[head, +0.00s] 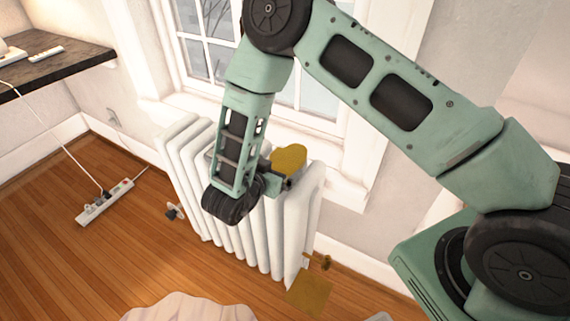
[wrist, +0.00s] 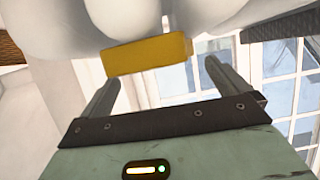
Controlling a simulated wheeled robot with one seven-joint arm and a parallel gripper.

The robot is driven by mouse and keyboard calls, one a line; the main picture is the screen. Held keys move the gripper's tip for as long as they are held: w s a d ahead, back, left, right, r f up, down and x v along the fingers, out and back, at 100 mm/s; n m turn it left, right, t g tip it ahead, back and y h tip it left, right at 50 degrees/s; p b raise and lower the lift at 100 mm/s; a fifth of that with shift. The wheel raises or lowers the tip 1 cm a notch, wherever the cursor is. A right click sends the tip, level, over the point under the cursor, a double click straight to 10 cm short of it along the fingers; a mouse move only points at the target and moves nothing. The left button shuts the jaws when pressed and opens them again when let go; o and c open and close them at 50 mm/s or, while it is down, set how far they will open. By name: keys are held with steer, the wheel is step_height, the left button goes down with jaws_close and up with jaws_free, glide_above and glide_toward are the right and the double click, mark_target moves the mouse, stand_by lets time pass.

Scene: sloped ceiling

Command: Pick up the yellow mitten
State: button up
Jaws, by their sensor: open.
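The yellow mitten (head: 290,158) lies on top of the white radiator (head: 305,195) below the window. My gripper (head: 284,182) is at the radiator top, close to the mitten's near side. In the wrist view the mitten (wrist: 150,54) shows as a yellow block in front of my open gripper (wrist: 162,74), across the space between the two fingertips. The fingers are apart and not closed on it. I cannot tell whether a fingertip touches it. The gripper and wrist hide part of the radiator top.
A flat dark-yellow piece (head: 308,291) is on the floor by the radiator's right end. A power strip (head: 104,202) with a cord lies on the wooden floor at left. A dark shelf (head: 45,62) is at upper left. The window (head: 205,50) is behind the radiator.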

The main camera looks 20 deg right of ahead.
mark_target(284, 160)
steer(key=x, duration=0.4)
steer(key=shift+w, duration=0.15)
steer(key=shift+r, duration=0.1)
steer(key=c, duration=0.8)
